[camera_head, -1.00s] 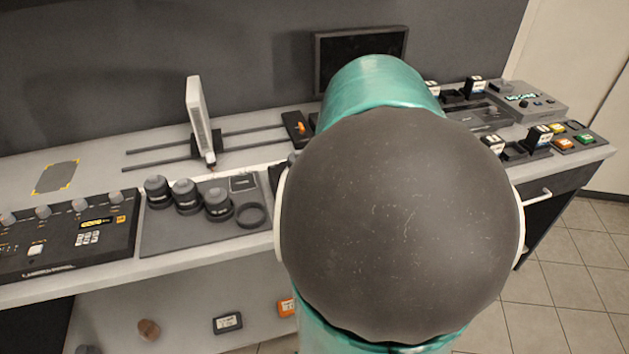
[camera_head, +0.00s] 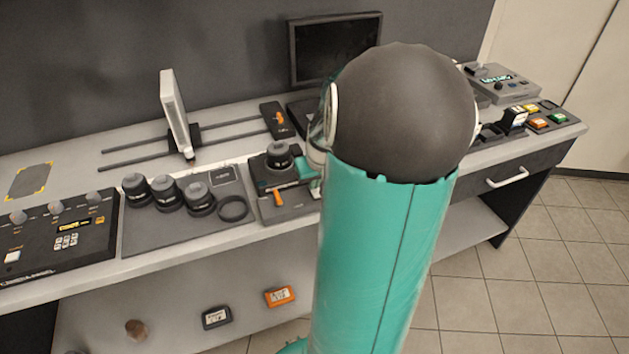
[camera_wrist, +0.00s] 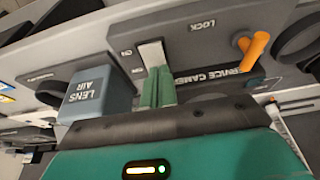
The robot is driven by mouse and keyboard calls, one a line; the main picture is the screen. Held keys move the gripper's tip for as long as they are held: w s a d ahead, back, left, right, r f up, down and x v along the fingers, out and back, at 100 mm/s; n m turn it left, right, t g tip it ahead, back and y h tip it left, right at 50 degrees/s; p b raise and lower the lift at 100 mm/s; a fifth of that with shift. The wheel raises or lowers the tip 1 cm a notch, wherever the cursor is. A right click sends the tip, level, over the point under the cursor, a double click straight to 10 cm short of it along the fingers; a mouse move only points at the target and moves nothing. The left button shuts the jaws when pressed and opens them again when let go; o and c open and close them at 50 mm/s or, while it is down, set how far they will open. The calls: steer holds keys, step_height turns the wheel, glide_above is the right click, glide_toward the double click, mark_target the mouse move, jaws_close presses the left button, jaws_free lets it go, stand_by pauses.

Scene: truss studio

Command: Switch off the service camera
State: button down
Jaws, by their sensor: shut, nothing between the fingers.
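The service camera (camera_head: 263,171) is a dark unit with a round lens on top and an orange lever, on the bench left of my arm. In the wrist view its grey panel (camera_wrist: 205,52) reads "SERVICE CAMERA", partly covered. A pale switch (camera_wrist: 152,53) stands on it beside small markings, one reading "ON". The orange lever (camera_wrist: 254,49) sits near the word "LOCK". My gripper (camera_wrist: 157,88) is shut and empty, its green fingertips right at the switch's near end. I cannot tell whether they touch. In the head view my gripper (camera_head: 307,168) is partly hidden behind my arm.
A blue-grey "LENS AIR" block (camera_wrist: 97,93) stands close left of my fingertips. Several dark lenses (camera_head: 167,193) and a ring (camera_head: 233,208) lie on a mat to the left. A monitor (camera_head: 335,50) stands behind. A white upright panel (camera_head: 174,110) stands on rails.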

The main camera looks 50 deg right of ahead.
steer(key=shift+w+f, duration=0.1)
steer(key=shift+f, duration=0.05)
stand_by(0.3)
steer(key=shift+s+a, duration=0.4)
steer(key=shift+s, duration=0.35)
